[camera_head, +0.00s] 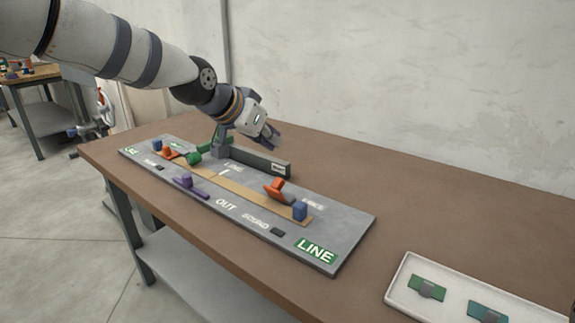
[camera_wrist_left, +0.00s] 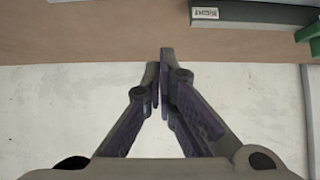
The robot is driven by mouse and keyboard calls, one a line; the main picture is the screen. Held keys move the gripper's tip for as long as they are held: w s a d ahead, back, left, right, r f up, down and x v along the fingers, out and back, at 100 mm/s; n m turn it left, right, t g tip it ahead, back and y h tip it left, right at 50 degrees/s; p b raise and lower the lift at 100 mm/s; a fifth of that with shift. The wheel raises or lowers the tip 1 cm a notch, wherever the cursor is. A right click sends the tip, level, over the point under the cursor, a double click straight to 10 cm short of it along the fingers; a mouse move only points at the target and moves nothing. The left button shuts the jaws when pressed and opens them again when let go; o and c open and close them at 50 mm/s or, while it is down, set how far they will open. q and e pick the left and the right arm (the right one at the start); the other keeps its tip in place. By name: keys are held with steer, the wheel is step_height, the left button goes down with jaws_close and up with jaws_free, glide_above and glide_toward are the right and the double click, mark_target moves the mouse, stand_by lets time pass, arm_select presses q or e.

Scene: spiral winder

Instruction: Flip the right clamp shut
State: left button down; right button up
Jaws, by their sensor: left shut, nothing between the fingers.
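The right clamp (camera_head: 279,191), an orange piece with a raised block, sits near the right end of the tan strip on the grey board (camera_head: 347,222). A blue block (camera_head: 300,211) stands just right of it. Whether this clamp is open or shut is too small to tell. Another orange clamp (camera_head: 169,153) sits near the strip's left end, next to a second blue block (camera_head: 157,145). My left gripper (camera_head: 274,138) is above the back of the board, behind and apart from the right clamp. Its fingers are shut and empty, as the left wrist view (camera_wrist_left: 160,60) also shows.
A dark grey bar (camera_head: 262,162) with a white label stands along the board's back, with a green part (camera_head: 212,145) at its left. A purple piece (camera_head: 187,185) lies in front. A white tray (camera_head: 401,270) with green plates is at right; the brown table (camera_head: 430,205) behind is clear.

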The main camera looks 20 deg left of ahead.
mark_target(284, 182)
arm_select(q)
steer(key=w+f, duration=0.1)
steer(key=f, duration=0.1)
steer(key=w+d+f, duration=0.1)
steer(key=w+f, duration=0.1)
steer(key=f, duration=0.1)
steer(key=w+f, duration=0.1)
steer(key=f, duration=0.1)
steer(key=shift+w+d+f+b, duration=0.2)
steer(key=shift+w+d+b, duration=0.1)
steer(key=shift+d+b, duration=0.1)
steer(key=shift+s+a+f, duration=0.15)
steer(key=shift+s+f, duration=0.05)
steer(key=shift+s, duration=0.05)
steer(key=shift+s+f, duration=0.1)
steer(key=shift+f, duration=0.25)
arm_select(e)
steer(key=shift+s+f, duration=0.35)
steer(key=shift+f, duration=0.05)
